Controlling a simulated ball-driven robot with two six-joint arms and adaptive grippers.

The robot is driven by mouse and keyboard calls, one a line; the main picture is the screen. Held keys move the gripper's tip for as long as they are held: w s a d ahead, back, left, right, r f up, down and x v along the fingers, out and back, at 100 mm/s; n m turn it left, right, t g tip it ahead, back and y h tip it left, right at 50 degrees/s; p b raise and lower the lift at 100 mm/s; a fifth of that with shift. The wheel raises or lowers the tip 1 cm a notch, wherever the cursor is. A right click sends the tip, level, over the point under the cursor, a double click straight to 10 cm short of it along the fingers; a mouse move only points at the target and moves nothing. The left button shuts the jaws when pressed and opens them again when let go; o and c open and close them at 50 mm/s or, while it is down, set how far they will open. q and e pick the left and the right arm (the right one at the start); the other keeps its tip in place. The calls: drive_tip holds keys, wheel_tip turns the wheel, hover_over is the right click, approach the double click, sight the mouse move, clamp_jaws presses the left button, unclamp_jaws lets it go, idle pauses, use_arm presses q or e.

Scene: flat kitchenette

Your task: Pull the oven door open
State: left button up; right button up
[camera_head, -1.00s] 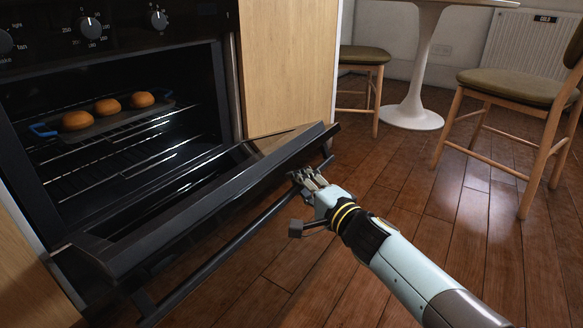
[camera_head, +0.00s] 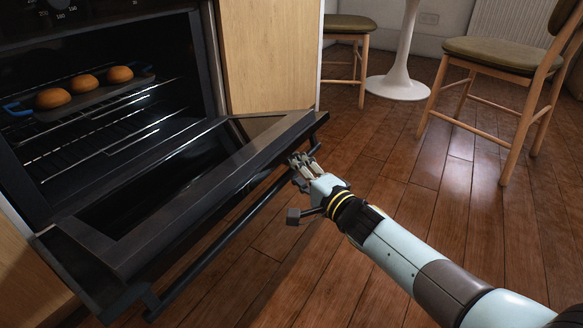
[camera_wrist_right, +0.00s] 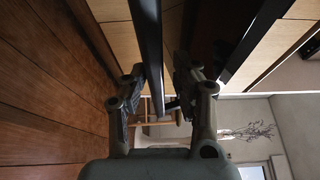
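The black oven door (camera_head: 185,190) is tilted well down and out from the oven (camera_head: 105,100), partly open. Its dark handle bar (camera_head: 215,240) runs along the door's outer side; it also shows in the right wrist view (camera_wrist_right: 148,40). My right gripper (camera_head: 303,165) is at the bar's far right end. My left gripper is not in view.
Several buns (camera_head: 87,84) sit on a tray with blue handles (camera_head: 16,108) on the upper rack. A wooden cabinet (camera_head: 265,55) stands right of the oven. Chairs (camera_head: 500,55) and a white table base (camera_head: 397,85) are farther back. The wooden floor (camera_head: 420,190) before the door is clear.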

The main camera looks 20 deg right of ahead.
drive_tip(key=shift+o, duration=0.9)
drive_tip(key=shift+w+r, duration=0.1)
drive_tip(key=shift+a, duration=0.15)
